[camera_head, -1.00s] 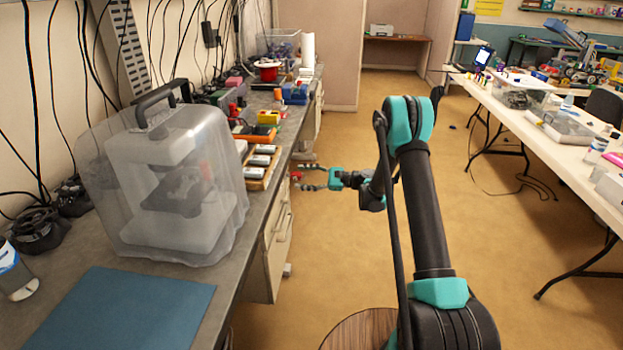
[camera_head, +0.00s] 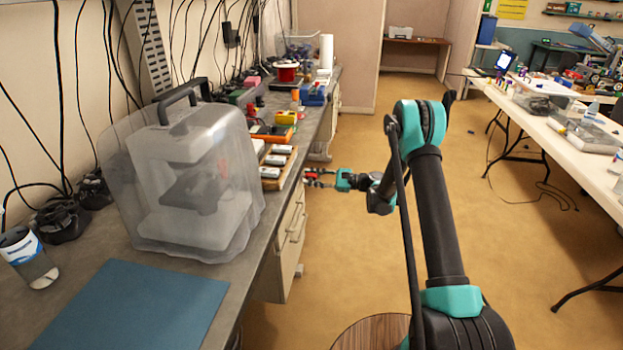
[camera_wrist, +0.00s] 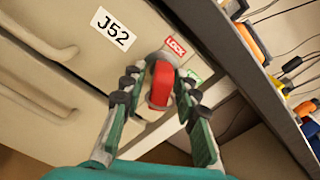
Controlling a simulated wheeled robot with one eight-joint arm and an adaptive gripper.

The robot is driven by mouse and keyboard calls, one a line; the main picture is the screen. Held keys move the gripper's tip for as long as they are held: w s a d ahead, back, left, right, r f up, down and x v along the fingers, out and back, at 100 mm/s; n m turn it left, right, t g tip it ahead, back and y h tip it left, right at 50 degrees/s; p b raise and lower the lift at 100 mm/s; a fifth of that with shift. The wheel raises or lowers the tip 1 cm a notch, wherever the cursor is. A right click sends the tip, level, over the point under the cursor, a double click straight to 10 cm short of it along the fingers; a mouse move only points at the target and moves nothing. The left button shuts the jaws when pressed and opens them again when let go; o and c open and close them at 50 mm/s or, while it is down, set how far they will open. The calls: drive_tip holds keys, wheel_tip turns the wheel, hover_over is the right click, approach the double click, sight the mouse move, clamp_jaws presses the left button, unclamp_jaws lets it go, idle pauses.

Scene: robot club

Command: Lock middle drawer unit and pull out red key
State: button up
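The red key (camera_wrist: 160,84) sits in the round lock at the upper corner of the beige drawer unit (camera_wrist: 60,80), labelled J52 (camera_wrist: 114,29). A red LOCK label (camera_wrist: 176,46) is just above the key and a green label (camera_wrist: 193,76) is to its right. My gripper (camera_wrist: 160,92) is open, its two fingers on either side of the key, with small gaps visible. In the head view my gripper (camera_head: 314,177) is at the drawer fronts (camera_head: 290,237) under the bench edge, with red between its fingers. The key's inserted end is hidden.
The grey workbench (camera_head: 240,282) runs above the drawers, carrying a covered printer (camera_head: 190,180), a blue mat (camera_head: 135,308) and small items. Its edge passes close to my gripper. Open floor (camera_head: 350,255) lies to the right, then a white table (camera_head: 560,135).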

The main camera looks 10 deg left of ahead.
clamp_jaws()
drive_tip(key=shift+n, duration=1.7)
drive_tip(key=n, duration=0.2)
drive_tip(key=shift+n, duration=0.8)
drive_tip(key=shift+n, duration=1.7)
